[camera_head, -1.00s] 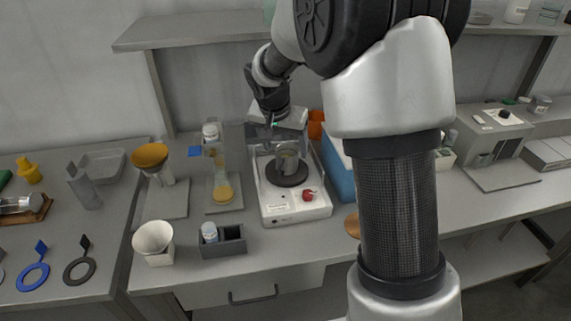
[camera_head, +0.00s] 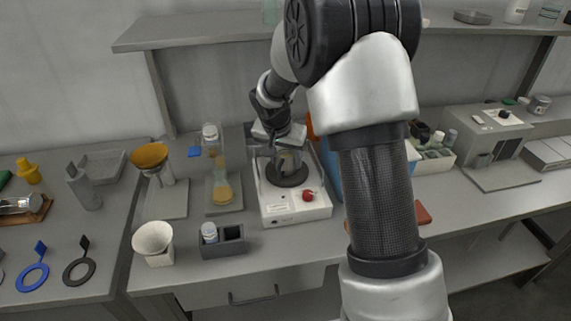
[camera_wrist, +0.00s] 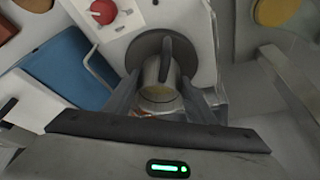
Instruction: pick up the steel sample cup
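The steel sample cup (camera_wrist: 159,92) stands on the dark round plate (camera_wrist: 148,50) of a white stirrer unit. A dark handle or strip shows along the cup's upper side in the wrist view. My gripper (camera_wrist: 163,80) is open, with one finger on each side of the cup and a visible gap at both sides. In the head view my gripper (camera_head: 285,143) is just above the plate and hides most of the cup. The white stirrer unit (camera_head: 285,210) has a red knob (camera_head: 308,195) at its front.
A blue box (camera_wrist: 68,70) stands close beside the stirrer unit. A flask with amber liquid (camera_head: 222,190) stands to the left. A dark grey holder with a white-capped bottle (camera_head: 224,243) and a white funnel (camera_head: 153,238) are in front left. A shelf (camera_head: 200,40) runs above.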

